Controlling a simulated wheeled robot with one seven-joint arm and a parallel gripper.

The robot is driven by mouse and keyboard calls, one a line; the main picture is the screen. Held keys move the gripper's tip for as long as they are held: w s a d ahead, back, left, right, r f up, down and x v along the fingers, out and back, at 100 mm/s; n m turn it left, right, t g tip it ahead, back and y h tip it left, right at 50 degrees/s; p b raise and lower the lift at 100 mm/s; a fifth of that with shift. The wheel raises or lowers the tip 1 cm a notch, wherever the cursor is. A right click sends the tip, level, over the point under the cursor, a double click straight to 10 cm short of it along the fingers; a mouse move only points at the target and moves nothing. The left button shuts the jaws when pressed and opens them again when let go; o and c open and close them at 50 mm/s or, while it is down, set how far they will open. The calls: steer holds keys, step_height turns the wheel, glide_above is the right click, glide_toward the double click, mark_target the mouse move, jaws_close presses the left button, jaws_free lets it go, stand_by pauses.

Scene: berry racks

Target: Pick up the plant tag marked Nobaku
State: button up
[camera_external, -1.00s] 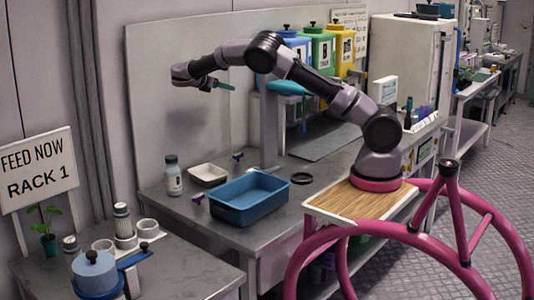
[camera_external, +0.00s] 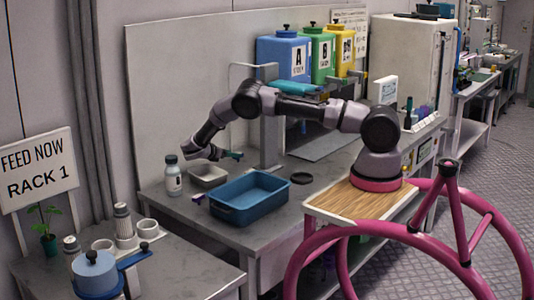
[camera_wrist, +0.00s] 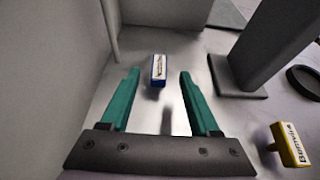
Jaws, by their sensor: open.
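A blue plant tag (camera_wrist: 158,72) with a white label stands on the grey bench in the wrist view. Its lettering is too small to read surely. My gripper (camera_wrist: 160,74) has two teal fingers spread wide and empty. In that view the blue tag appears between the fingertips, apart from both; it looks lower than they are. In the external view my gripper (camera_external: 232,155) hangs over the back of the bench, left of the grey stand, and hides the tag there. A yellow tag (camera_wrist: 291,144) with dark lettering, seemingly not Nobaku, lies right of the right finger.
The grey stand (camera_wrist: 240,80) rises right of the blue tag. A pale back panel (camera_wrist: 60,70) is on the left.

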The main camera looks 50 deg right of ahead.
steer(key=x, duration=0.4)
steer(key=shift+d, duration=0.15)
jaws_close()
steer(key=shift+r, duration=0.15)
